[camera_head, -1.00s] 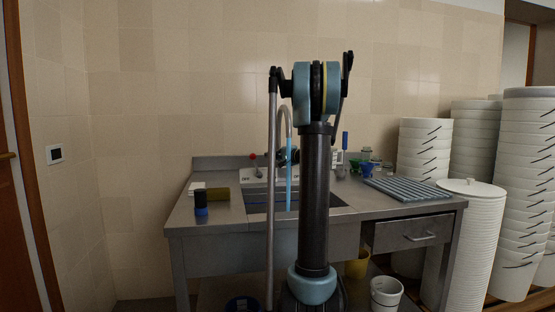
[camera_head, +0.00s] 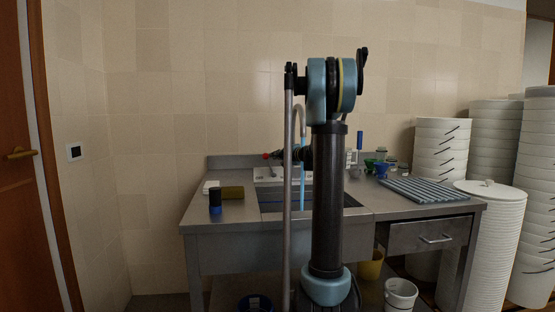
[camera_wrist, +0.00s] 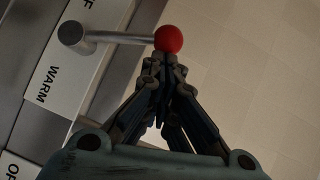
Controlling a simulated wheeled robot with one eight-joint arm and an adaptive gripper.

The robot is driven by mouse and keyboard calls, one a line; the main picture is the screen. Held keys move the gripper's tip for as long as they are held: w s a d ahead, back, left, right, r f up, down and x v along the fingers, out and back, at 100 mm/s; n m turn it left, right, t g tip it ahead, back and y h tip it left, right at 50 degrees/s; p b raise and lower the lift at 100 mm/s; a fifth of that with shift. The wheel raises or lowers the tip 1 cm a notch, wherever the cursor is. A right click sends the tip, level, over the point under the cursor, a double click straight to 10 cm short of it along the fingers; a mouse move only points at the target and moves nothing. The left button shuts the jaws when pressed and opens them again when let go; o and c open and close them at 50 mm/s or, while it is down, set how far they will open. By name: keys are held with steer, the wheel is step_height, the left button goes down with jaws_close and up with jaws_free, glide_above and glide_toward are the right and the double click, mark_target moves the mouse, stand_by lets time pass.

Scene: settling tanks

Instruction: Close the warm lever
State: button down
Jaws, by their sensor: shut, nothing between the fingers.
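The warm lever (camera_wrist: 120,38) is a grey metal rod with a red ball knob (camera_wrist: 168,39), fixed to a round pivot (camera_wrist: 72,32) on a white panel beside the word WARM (camera_wrist: 48,85). In the head view the red knob (camera_head: 266,156) shows behind the sink, left of the spout. My gripper (camera_wrist: 164,62) is shut and empty, its fingertips right at the knob; whether they touch cannot be told. In the head view my gripper (camera_head: 280,155) is small and partly hidden. A blue water stream (camera_head: 302,185) falls from the curved spout (camera_head: 300,112).
A metal counter (camera_head: 220,222) holds the sink, a dark-blue container (camera_head: 215,201), a sponge (camera_head: 232,192), a ribbed drain mat (camera_head: 428,190) and small cups (camera_head: 382,170). White bucket stacks (camera_head: 492,240) stand at right. The tiled wall is close behind.

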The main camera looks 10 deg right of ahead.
steer(key=shift+a, duration=0.65)
steer(key=shift+d, duration=0.1)
